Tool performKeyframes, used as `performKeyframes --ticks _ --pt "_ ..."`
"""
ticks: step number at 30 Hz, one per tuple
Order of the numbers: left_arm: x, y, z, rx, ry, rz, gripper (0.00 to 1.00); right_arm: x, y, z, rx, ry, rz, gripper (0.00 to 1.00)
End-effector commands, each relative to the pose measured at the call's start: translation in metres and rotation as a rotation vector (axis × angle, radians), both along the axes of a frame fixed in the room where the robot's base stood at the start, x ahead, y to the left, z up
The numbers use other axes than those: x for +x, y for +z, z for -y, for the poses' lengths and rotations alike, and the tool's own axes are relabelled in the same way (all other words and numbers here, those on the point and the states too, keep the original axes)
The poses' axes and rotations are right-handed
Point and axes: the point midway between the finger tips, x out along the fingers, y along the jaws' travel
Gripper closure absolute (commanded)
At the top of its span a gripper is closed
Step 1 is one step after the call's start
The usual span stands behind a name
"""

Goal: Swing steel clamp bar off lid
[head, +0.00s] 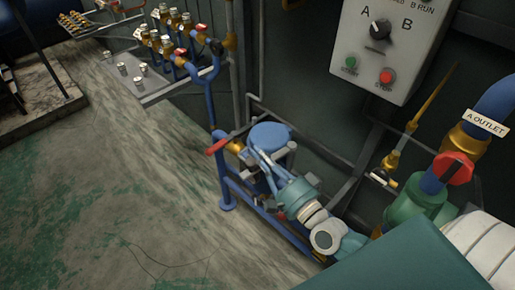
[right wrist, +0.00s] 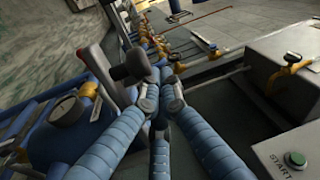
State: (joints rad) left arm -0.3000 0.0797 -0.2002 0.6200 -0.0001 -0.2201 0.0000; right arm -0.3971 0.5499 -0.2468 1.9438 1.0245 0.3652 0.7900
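A blue vessel with a round blue lid (head: 268,134) stands in a blue pipe frame below the wall box in the head view. My right gripper (head: 262,160) is beside and partly over it, reaching in from the lower right and hiding part of it. In the right wrist view, my blue padded fingers (right wrist: 161,88) converge close to a dark knob (right wrist: 130,65). A grey bar (right wrist: 100,72) runs near this knob; I cannot tell for sure whether it is the clamp bar. Whether the fingers grip anything is unclear. My left gripper is not in view.
A red-handled valve (head: 218,145) sits just left of the lid. A control box (head: 392,45) is on the wall above. A manifold of brass valves (head: 175,40) and a grey shelf (head: 150,88) are at the upper left. The floor at left is open.

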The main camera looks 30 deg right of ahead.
Motion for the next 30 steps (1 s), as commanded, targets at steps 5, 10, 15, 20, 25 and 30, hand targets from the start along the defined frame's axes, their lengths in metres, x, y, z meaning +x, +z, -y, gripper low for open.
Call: performKeyframes --ticks 5,10,15,20,25,30 --pt "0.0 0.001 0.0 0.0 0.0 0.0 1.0 -0.008 -0.004 -0.004 0.0 0.012 -0.011 1.0" --pt "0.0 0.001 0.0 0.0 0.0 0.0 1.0 -0.01 -0.004 -0.004 -0.001 0.012 -0.011 1.0" --pt "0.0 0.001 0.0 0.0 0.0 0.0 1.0 -0.01 -0.004 -0.004 -0.001 0.012 -0.011 1.0" --pt "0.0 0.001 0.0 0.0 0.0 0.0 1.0 -0.01 -0.004 -0.004 0.0 0.012 -0.011 1.0" --pt "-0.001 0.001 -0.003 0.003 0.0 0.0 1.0 -0.014 -0.005 -0.003 -0.002 0.012 -0.012 1.0" --pt "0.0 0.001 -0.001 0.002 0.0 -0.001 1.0 -0.039 -0.01 0.002 -0.003 0.013 -0.017 1.0"
